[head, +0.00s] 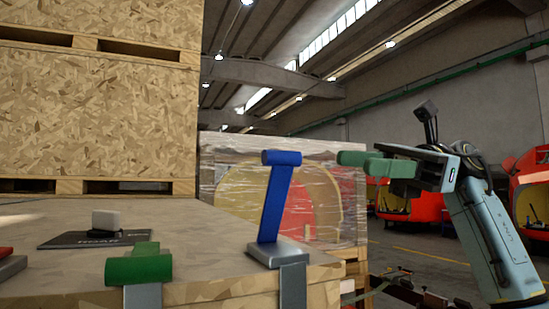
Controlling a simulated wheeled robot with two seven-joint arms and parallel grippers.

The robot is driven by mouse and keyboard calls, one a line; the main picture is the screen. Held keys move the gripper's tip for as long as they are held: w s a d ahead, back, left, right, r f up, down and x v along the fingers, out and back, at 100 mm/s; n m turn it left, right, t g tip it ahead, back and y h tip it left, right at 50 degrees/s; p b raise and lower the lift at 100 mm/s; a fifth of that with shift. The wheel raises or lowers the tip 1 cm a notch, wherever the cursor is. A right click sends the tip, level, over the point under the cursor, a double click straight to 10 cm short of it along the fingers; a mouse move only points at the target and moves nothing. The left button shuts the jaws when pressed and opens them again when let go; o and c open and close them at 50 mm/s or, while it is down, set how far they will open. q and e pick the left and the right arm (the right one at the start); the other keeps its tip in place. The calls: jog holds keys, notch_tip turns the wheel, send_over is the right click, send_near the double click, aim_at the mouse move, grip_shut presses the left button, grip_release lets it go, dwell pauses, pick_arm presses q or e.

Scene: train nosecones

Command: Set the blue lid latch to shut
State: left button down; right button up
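The blue lid latch (275,199) stands up from a grey metal base at the right front corner of the wooden crate lid (200,225). Its arm tilts slightly and its rounded blue bar is on top. A grey metal strip (293,287) runs down the crate's front below it. My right gripper (353,163), with green fingers, is to the right of the latch at about the height of its top, apart from it. The fingers look spread and empty. My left gripper is not in view.
A green latch (138,266) lies low at the front edge, left of the blue one. Part of a red latch (6,252) shows at the left edge. A dark plate with a grey block (105,220) lies on the lid. Stacked wooden crates (100,110) and a wrapped crate (235,180) stand behind.

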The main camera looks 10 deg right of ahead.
aim_at(274, 166)
jog(key=p+x, duration=0.2)
jog(key=x, duration=1.1)
jog(key=shift+a+f, duration=0.1)
jog(key=shift+f, duration=0.1)
grip_shut()
